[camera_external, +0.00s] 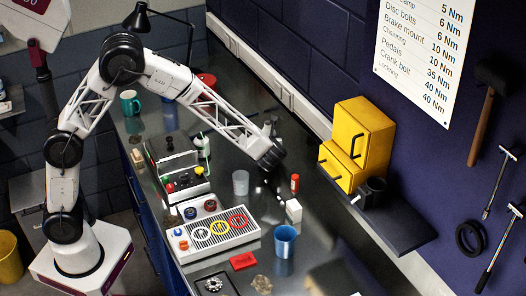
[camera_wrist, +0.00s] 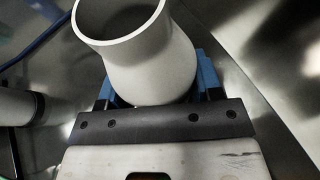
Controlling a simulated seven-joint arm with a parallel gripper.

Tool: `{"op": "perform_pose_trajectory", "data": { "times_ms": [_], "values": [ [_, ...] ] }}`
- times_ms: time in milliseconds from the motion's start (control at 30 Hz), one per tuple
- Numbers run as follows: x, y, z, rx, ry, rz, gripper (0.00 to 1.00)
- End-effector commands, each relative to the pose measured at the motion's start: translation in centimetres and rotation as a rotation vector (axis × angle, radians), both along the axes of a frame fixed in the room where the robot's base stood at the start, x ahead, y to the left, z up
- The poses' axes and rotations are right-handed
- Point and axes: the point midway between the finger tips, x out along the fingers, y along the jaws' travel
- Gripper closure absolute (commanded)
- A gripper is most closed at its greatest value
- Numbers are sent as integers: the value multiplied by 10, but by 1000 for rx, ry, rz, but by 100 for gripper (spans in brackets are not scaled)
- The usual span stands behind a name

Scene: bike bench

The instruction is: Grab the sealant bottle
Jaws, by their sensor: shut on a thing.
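My gripper (camera_wrist: 152,85) has its blue fingers on both sides of a pale round vessel (camera_wrist: 150,60) with a wide, dark, open end, and is shut on it. I cannot tell from its shape whether this is the sealant bottle. In the outside view my gripper (camera_external: 274,184) is low over the bench, right of the clear cup (camera_external: 240,183); its fingers are dark and small there, and the held thing is hard to make out. A small red bottle (camera_external: 295,184) stands just right of my gripper. A white bottle with a green part (camera_external: 203,146) stands farther left.
A small white box (camera_external: 293,211) stands close to my gripper. A blue cup (camera_external: 285,241) and a white tray with coloured rings (camera_external: 215,234) are nearer the front. Yellow drawers (camera_external: 357,145) sit on a wall shelf at the right.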

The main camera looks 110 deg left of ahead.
Motion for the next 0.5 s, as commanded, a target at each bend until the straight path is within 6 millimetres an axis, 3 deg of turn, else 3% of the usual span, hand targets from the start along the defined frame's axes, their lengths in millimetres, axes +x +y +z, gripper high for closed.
{"op": "perform_pose_trajectory", "data": {
  "times_ms": [500],
  "values": [
    [0,0,8,0,0,0,70]
  ]
}}
